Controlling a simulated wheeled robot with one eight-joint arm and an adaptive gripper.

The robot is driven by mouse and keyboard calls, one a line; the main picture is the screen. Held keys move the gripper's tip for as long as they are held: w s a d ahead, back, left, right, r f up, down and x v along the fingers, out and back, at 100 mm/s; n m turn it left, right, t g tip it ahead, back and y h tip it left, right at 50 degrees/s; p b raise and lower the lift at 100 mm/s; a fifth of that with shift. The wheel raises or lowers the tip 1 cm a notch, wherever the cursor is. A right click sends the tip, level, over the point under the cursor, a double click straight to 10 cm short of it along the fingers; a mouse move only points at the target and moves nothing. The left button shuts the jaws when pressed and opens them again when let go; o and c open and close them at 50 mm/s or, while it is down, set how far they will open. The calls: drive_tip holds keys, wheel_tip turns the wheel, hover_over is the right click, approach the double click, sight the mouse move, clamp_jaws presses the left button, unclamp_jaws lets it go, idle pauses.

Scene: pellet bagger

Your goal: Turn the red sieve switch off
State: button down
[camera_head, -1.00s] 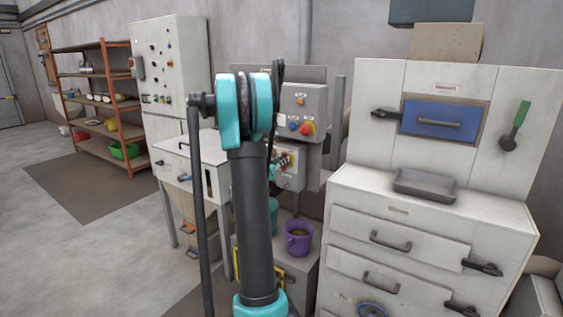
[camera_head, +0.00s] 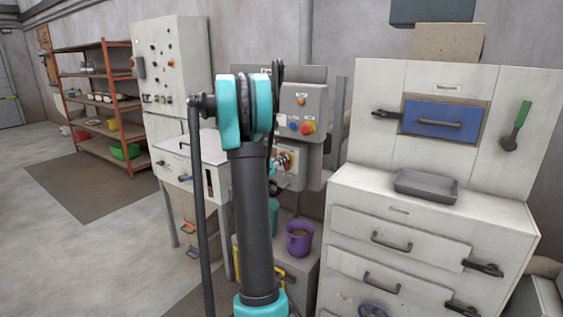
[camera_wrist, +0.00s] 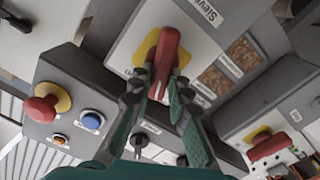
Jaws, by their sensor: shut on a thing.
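The red sieve switch (camera_wrist: 165,50) is a red handle on a yellow plate, on a light panel in the wrist view. A label beside it (camera_wrist: 207,12) reads "Sieve". My gripper (camera_wrist: 162,84) is shut on the lower part of the handle, one finger on each side. In the head view my arm hides much of the gripper, and the sieve box (camera_head: 292,180) shows partly behind it.
A grey box close by carries a red mushroom button (camera_wrist: 42,108) and a blue button (camera_wrist: 91,121). Another red handle on yellow (camera_wrist: 268,147) is at the lower right. A purple bucket (camera_head: 299,238) stands below the boxes. A drawer cabinet (camera_head: 345,215) stands to the right.

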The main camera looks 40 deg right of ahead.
drive_tip(key=n, duration=0.8)
drive_tip(key=f+n, duration=0.1)
drive_tip(key=n, duration=0.3)
drive_tip(key=shift+w+n, duration=0.3)
drive_tip(key=shift+w, duration=0.1)
idle(0.3)
drive_tip(key=c, duration=1.4)
unclamp_jaws()
drive_tip(key=shift+c, duration=0.2)
drive_tip(key=v, duration=1.2)
drive_tip(key=shift+f, duration=0.1)
